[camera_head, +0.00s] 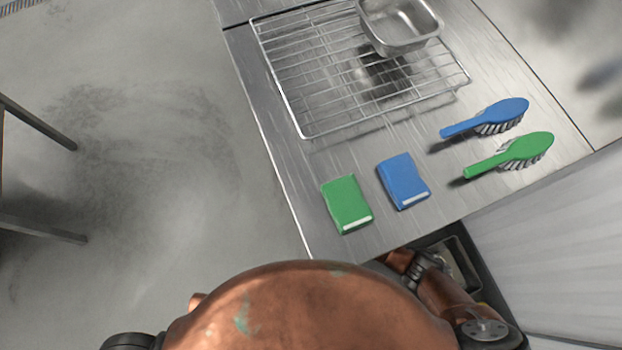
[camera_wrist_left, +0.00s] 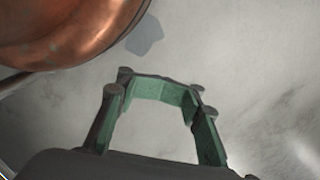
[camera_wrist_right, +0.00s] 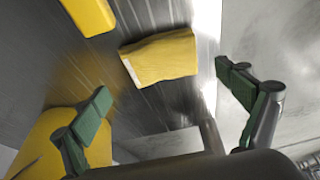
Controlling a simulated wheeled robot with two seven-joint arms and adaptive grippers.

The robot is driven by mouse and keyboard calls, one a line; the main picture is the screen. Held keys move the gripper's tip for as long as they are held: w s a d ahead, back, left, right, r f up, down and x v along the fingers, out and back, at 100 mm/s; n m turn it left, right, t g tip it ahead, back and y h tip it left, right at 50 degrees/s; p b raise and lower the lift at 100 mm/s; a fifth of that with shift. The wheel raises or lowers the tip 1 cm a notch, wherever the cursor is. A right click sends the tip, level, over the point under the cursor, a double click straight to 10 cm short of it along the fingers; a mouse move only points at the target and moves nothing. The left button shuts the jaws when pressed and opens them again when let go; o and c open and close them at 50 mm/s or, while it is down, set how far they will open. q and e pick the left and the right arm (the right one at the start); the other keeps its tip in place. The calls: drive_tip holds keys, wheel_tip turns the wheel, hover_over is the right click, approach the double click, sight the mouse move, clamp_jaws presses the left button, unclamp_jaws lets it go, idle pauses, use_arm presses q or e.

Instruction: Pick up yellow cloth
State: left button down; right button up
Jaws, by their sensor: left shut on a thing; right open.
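A yellow folded block, apparently the yellow cloth (camera_wrist_right: 160,57), lies on a metal surface in the right wrist view. My right gripper (camera_wrist_right: 165,84) is open, its green-padded fingertips apart, with the cloth beyond and between them; I see no contact. My left gripper (camera_wrist_left: 165,88) has its green pads bent inward, over the floor. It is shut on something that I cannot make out. In the head view neither gripper shows clearly, and the yellow cloth is not visible.
A green cloth (camera_head: 347,204), a blue cloth (camera_head: 404,181), a blue brush (camera_head: 486,117), a green brush (camera_head: 510,154), a wire rack (camera_head: 303,125) and a metal pan (camera_head: 400,46) are on the steel table (camera_head: 335,163). Another yellow thing (camera_wrist_right: 88,14) lies near the cloth.

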drive_tip(key=b+x, duration=0.2)
drive_tip(key=x, duration=0.1)
drive_tip(key=shift+a+f, duration=0.15)
drive_tip(key=shift+f, duration=0.2)
use_arm(q)
wheel_tip(320, 180, up, 9)
drive_tip(key=w+d, duration=0.1)
drive_tip(key=shift+d+f, duration=0.15)
use_arm(e)
drive_tip(key=c, duration=1.2)
